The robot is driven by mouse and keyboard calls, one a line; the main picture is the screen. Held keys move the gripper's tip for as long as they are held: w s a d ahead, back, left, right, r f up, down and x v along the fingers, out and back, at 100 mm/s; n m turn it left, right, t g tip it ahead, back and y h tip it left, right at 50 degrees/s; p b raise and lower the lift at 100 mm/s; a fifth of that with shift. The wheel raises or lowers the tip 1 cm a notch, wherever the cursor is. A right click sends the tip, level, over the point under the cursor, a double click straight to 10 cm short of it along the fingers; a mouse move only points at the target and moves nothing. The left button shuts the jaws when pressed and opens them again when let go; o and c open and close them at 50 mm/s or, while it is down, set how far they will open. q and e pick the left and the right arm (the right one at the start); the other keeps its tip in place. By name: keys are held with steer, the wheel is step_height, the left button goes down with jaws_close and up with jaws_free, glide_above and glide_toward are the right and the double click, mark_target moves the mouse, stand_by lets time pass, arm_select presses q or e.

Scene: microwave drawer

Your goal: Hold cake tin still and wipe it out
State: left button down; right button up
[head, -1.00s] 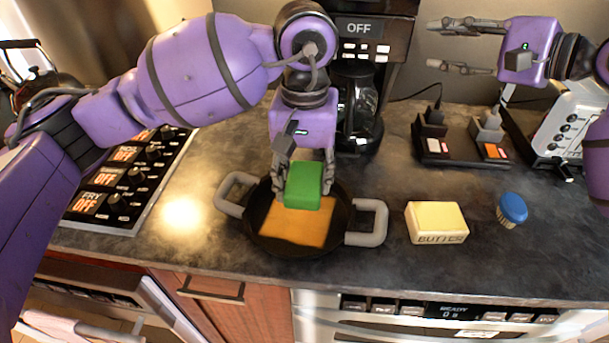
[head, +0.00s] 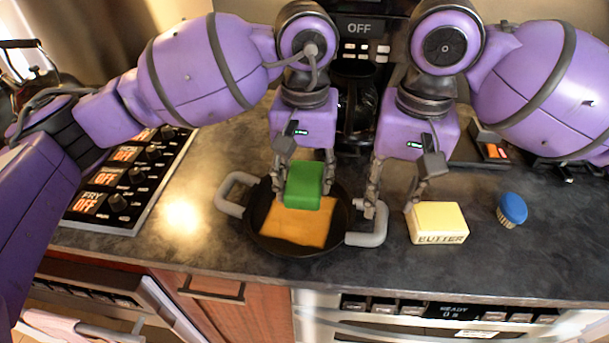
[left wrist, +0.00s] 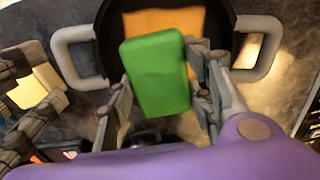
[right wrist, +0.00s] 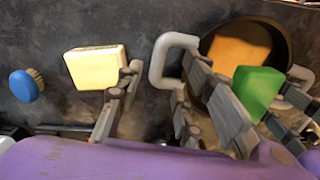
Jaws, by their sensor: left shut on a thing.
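The cake tin is a round black pan (head: 258,237) with two grey handles; an orange square patch (head: 295,225) lies on its floor. My left gripper (head: 303,182) is shut on a green sponge (head: 304,186) over the tin's back part; the sponge also shows in the left wrist view (left wrist: 158,75). Whether the sponge touches the patch is unclear. My right gripper (head: 393,203) is open, pointing down at the tin's right handle (head: 368,238). In the right wrist view that handle (right wrist: 158,60) lies between its spread fingers (right wrist: 160,75), with no grasp visible.
A butter block (head: 436,224) sits close to the right gripper's outer finger. A blue-topped brush (head: 512,208) stands further right. A coffee machine (head: 357,100) is behind, and a stove control panel (head: 120,185) is at left. The front right counter is clear.

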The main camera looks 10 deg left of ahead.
mark_target(384, 224)
steer(key=shift+d+f, duration=0.1)
steer(key=shift+f, duration=0.55)
steer(key=shift+s+f, duration=0.1)
steer(key=shift+f, duration=3.7)
jaws_close()
steer(key=shift+o, duration=1.6)
jaws_free()
steer(key=shift+r, duration=0.15)
